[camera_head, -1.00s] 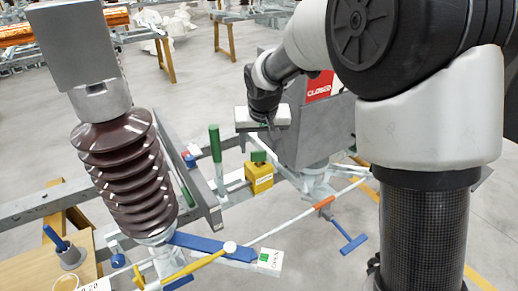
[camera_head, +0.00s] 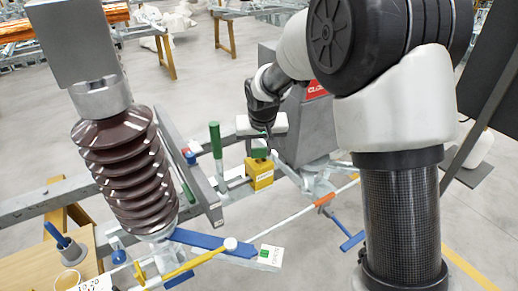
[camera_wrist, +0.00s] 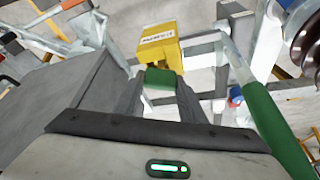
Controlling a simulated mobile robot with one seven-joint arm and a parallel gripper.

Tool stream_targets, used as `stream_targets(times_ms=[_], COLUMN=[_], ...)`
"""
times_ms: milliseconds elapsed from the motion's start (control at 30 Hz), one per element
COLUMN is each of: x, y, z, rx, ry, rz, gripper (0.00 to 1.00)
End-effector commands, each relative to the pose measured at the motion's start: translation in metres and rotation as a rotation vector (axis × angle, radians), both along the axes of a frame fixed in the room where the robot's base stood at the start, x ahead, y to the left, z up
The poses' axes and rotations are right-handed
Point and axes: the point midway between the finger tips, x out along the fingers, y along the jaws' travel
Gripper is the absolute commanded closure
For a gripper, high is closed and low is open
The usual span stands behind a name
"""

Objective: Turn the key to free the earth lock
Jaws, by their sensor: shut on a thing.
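The earth lock is a yellow box (camera_head: 260,175) with a white label, mounted on the grey steel frame in the head view. It also shows at the top middle of the wrist view (camera_wrist: 158,42). The key has a green grip (camera_wrist: 160,78), which sits against the lock's near face in the wrist view and on its top in the head view (camera_head: 259,152). My gripper (camera_wrist: 160,88) is shut on the green key, one dark finger at each side. It reaches the key from above in the head view (camera_head: 266,138). The key's shaft is mostly hidden.
A green-topped lever (camera_head: 216,140) stands just left of the lock and runs close along my gripper's right side in the wrist view (camera_wrist: 275,130). A grey cabinet (camera_head: 308,130) with a red sign is close behind. A brown ribbed insulator (camera_head: 128,170) stands at left.

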Motion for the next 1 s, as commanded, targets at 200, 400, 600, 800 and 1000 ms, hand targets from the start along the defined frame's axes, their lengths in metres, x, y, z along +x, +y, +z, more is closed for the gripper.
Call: stream_targets(times_ms=[200, 400, 600, 800, 1000], x=[0.0003, 0.0, 0.0003, -0.0008, -0.0008], y=[-0.0033, -0.0017, -0.0028, -0.0007, -0.0006], z=[0.0024, 0.0011, 0.0024, -0.0006, -0.0006], rx=[0.003, 0.001, 0.004, 0.0, 0.0], ry=[0.004, 0.002, 0.004, 0.003, 0.003], rz=[0.136, 0.271, 0.447, 0.533, 0.53], gripper=[0.85, 0.85, 0.85, 0.85, 0.59])
